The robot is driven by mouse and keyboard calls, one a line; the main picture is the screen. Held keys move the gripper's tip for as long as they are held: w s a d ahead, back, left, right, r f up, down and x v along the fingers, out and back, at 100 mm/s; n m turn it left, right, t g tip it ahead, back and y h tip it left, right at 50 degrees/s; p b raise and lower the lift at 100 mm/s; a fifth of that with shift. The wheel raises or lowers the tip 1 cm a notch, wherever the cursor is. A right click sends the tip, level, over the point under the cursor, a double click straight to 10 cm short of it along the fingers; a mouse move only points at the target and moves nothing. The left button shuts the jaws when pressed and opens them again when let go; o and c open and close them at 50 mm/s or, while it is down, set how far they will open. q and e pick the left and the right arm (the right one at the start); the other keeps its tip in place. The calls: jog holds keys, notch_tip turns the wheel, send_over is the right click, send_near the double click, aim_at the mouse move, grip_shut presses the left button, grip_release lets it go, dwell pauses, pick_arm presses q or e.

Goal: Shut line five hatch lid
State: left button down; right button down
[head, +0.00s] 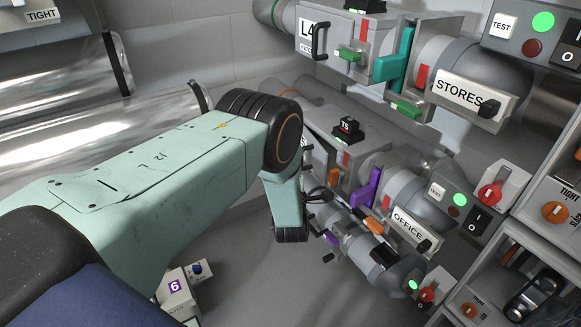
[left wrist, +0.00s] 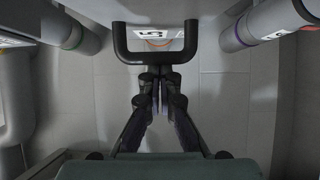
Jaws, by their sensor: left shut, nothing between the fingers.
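In the left wrist view, a black U-shaped handle (left wrist: 155,57) spans the upper middle, with a white label reading "5" (left wrist: 150,33) upside down just behind it. My left gripper (left wrist: 158,78) is shut and empty, its fingertips just below the handle's crossbar in the picture. I cannot tell whether they touch it. In the head view, the line five unit (head: 329,127) has a black top piece marked "T5" and a purple lever (head: 367,188). My left arm covers most of its hatch side, so the lid's angle cannot be told. My right gripper is not in view.
Above is the L4 unit (head: 345,22) with a green lever; below is a smaller tube unit (head: 350,235). An OFFICE-labelled pipe and switch panels stand to the right. A box marked "6" (head: 175,298) is lower left. Pipes (left wrist: 85,35) flank the gripper in the left wrist view.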

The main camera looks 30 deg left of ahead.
pick_arm(q)
jog(key=d, duration=0.1)
jog(key=w+d+b, duration=0.1)
jog(key=shift+w+d+r, duration=0.1)
jog(key=shift+w+d, duration=0.15)
jog(key=shift+d, duration=0.05)
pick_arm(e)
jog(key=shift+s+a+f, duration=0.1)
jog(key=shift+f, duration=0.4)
